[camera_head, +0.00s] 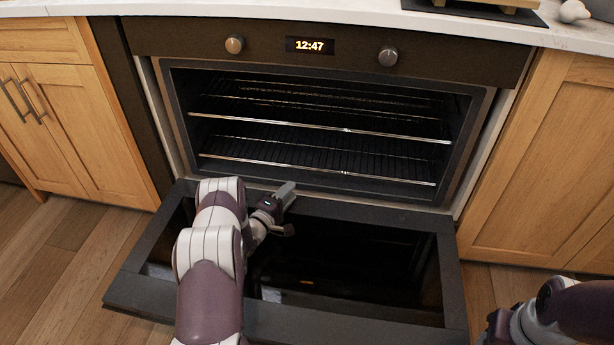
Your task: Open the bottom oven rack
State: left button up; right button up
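The oven (320,62) has its door (145,290) folded down open. Inside are two wire racks. The bottom rack (320,171) sits inside the cavity with its bright front bar near the opening. The upper rack (320,127) is above it, also inside. My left gripper (290,210) is over the lowered door, in front of and below the bottom rack's front bar. Its fingers are spread, with nothing between them, and appear apart from the rack. My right gripper (497,326) is only partly in view at the lower right; its fingers are not clear.
Wooden cabinets stand left (85,125) and right (545,165) of the oven. The white countertop (350,12) runs above, with a dark board (475,10) on it. The lowered door juts out over the wooden floor (70,245).

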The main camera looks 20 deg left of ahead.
aim_at(312, 170)
pick_arm(q)
jog(key=w+b, duration=0.1)
jog(key=w, duration=0.2)
jog(key=w+d+b, duration=0.1)
jog(key=w+b, duration=0.1)
jog(key=w, duration=0.2)
jog(key=w+b, duration=0.1)
jog(key=w, duration=0.2)
jog(key=shift+w+d+b, duration=0.2)
jog(key=shift+d+b, duration=0.1)
jog(key=shift+d, duration=0.05)
grip_shut()
